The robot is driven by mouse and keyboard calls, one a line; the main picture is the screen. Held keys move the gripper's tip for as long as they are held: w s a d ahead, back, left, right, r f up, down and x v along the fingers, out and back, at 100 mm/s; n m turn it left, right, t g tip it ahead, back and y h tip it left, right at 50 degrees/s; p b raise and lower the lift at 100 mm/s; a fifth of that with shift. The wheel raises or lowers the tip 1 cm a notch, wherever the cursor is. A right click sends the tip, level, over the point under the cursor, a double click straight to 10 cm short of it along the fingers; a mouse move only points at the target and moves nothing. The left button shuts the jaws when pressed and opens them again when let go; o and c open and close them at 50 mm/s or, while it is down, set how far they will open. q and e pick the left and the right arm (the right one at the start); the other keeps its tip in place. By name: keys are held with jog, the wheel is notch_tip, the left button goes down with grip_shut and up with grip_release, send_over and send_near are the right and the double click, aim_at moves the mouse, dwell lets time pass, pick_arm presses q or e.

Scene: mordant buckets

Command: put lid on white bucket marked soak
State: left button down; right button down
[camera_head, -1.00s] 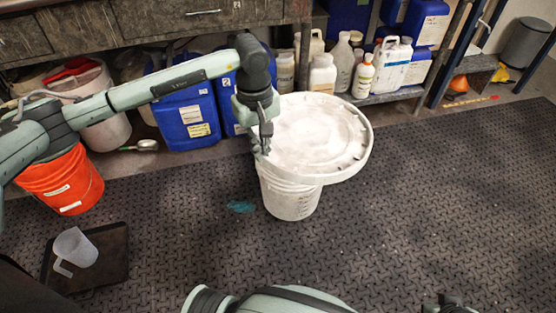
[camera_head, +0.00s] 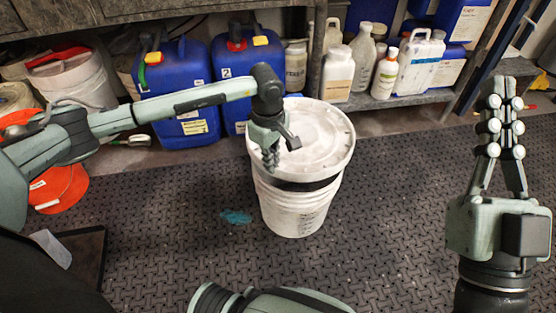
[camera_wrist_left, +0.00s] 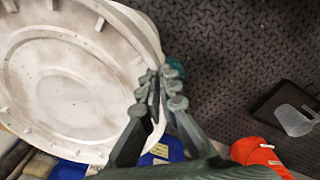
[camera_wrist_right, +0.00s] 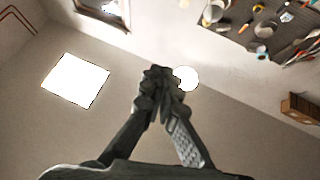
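The white lid (camera_head: 305,135) is over the white bucket (camera_head: 290,208) in the head view. A dark gap shows between the lid's front edge and the bucket's rim; I cannot tell whether they touch at the back. The bucket stands upright on the mat; its marking is not readable. My left gripper (camera_head: 270,158) is at the lid's left edge. In the left wrist view its fingers (camera_wrist_left: 158,88) are closed on the rim of the lid (camera_wrist_left: 75,85). My right gripper (camera_head: 503,105) is raised at the right, fingers together and empty, also in the right wrist view (camera_wrist_right: 160,85).
Blue jerrycans (camera_head: 180,85) and several bottles (camera_head: 338,75) stand behind the bucket along the shelf. The mat (camera_head: 400,200) right of the bucket is clear.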

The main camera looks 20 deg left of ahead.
jog(key=shift+s+d+r+t, duration=0.1)
jog(key=shift+s+r+t, duration=0.4)
jog(key=shift+r, duration=0.3)
